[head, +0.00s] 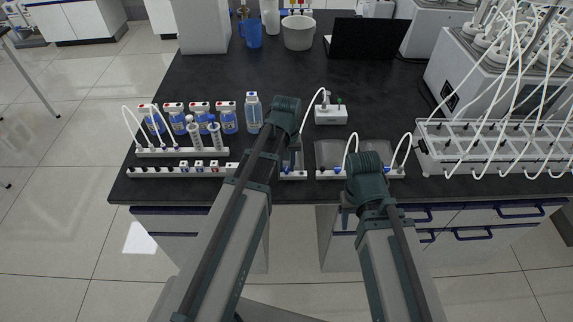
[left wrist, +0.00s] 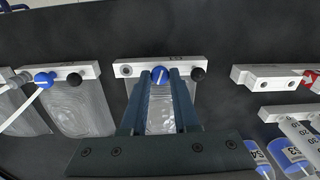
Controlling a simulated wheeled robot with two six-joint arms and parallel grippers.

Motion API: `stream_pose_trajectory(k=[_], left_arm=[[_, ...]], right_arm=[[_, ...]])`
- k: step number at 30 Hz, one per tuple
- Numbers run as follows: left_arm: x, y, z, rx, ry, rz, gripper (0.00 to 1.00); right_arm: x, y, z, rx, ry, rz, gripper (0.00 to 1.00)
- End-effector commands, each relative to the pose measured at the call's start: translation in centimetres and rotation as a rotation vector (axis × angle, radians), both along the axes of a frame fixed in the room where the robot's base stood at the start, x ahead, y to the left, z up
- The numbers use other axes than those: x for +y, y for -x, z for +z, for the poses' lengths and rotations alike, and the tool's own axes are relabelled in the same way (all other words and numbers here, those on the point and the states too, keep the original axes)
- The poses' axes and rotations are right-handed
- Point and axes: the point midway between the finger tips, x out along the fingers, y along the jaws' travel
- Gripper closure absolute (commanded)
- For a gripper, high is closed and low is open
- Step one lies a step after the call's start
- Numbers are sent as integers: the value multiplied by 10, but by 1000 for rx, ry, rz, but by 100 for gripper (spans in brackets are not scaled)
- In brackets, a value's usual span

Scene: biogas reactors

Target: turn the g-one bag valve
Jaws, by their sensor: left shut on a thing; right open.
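A white bag bar (left wrist: 122,70) lies across the top of a clear bag (left wrist: 158,118) in the left wrist view. It carries a blue valve knob (left wrist: 160,74) with a white stripe, a grey port and a black knob. In the head view my arm hides most of this bag. My right gripper (head: 347,214) is open and empty, in front of the bench edge.
A second bag bar (head: 331,174) with blue valves and white tubes lies just right of my left gripper. A tubed white rack (head: 430,150) stands on the right. The bench middle is fairly clear.

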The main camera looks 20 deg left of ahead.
Motion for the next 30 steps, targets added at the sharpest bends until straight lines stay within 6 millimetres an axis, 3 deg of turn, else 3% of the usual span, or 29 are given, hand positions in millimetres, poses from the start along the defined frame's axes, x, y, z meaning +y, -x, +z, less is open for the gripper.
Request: stream_pose_trajectory(k=[15, 30], left_arm=[[0, 0, 0, 0, 0, 304, 100], [0, 0, 0, 0, 0, 357, 100]], right_arm=[[0, 0, 0, 0, 0, 0, 50], [0, 0, 0, 0, 0, 0, 50]])
